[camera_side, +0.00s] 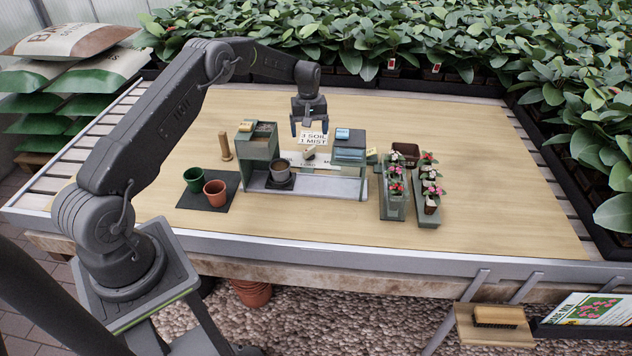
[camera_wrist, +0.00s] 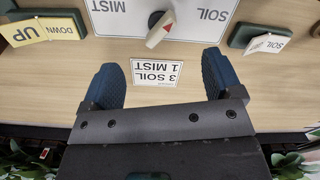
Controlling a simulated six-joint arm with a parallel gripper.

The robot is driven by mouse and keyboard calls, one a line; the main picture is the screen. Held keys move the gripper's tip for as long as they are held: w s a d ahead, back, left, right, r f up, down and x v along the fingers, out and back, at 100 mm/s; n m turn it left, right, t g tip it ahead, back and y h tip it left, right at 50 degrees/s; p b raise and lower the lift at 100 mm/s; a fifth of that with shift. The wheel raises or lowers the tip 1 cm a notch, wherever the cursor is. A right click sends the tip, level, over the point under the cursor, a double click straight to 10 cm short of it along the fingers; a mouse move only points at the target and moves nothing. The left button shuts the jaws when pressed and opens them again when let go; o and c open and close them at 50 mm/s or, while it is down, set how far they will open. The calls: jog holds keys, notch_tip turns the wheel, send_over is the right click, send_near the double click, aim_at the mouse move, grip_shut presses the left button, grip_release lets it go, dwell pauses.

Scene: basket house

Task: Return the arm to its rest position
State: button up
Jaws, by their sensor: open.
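My arm reaches over the wooden bench in the side view. My gripper (camera_side: 309,131) hangs above the back of a small grey potting station (camera_side: 262,152). In the wrist view my gripper (camera_wrist: 161,70) is open, with its two blue fingers wide apart and nothing between them. Beyond the fingertips lies a white card (camera_wrist: 156,73) reading "3 SOIL 1 MIST".
A green pot (camera_side: 194,179) and a terracotta pot (camera_side: 215,193) stand on a dark mat at left. Flower trays (camera_side: 428,215) stand at right. Leafy plants (camera_side: 420,40) line the back. The bench's right side is clear.

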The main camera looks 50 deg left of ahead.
jog(key=s+d+r+m+t, duration=0.1)
jog(key=s+d+r+m, duration=0.1)
jog(key=s+d+r, duration=0.45)
jog(key=s+d+r+m+t, duration=0.15)
jog(key=d+r, duration=0.25)
jog(key=r, duration=0.6)
jog(key=s+d+r+m, duration=0.2)
jog(key=s+d+r, duration=0.25)
jog(key=r, duration=0.35)
jog(key=s+d+m+t, duration=0.1)
jog(key=s+d+m, duration=0.1)
jog(key=s, duration=0.5)
jog(key=s+d+r+m+t, duration=0.1)
jog(key=s+d, duration=0.3)
jog(key=s, duration=0.4)
jog(key=s+d+m+t, duration=0.1)
jog(key=s+d+m, duration=0.2)
jog(key=s, duration=0.5)
jog(key=shift+d+r, duration=0.15)
jog(key=shift+d, duration=0.45)
jog(key=shift+w+m, duration=0.1)
jog(key=shift+m, duration=0.15)
